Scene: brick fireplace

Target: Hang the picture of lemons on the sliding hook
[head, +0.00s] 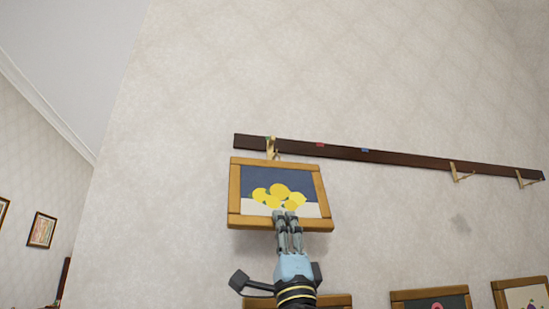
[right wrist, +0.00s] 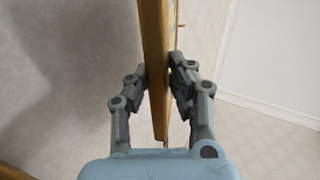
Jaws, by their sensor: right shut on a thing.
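The picture of lemons (head: 281,181) has a wooden frame and is in the middle of the head view, just below the left part of a dark rail (head: 385,156). A brass hook (head: 271,146) on that rail is right at the frame's top edge; I cannot tell whether the frame hangs on it. My right gripper (head: 287,220) is shut on the frame's bottom edge from below. In the right wrist view the frame (right wrist: 153,65) stands edge-on between the two fingers (right wrist: 162,85). My left gripper is not in view.
Two more brass hooks (head: 460,173) (head: 527,180) are on the right part of the rail. The rail has small red (head: 320,145) and blue (head: 365,150) marks. Other framed pictures (head: 431,300) are low at the right. The wall around the rail is bare.

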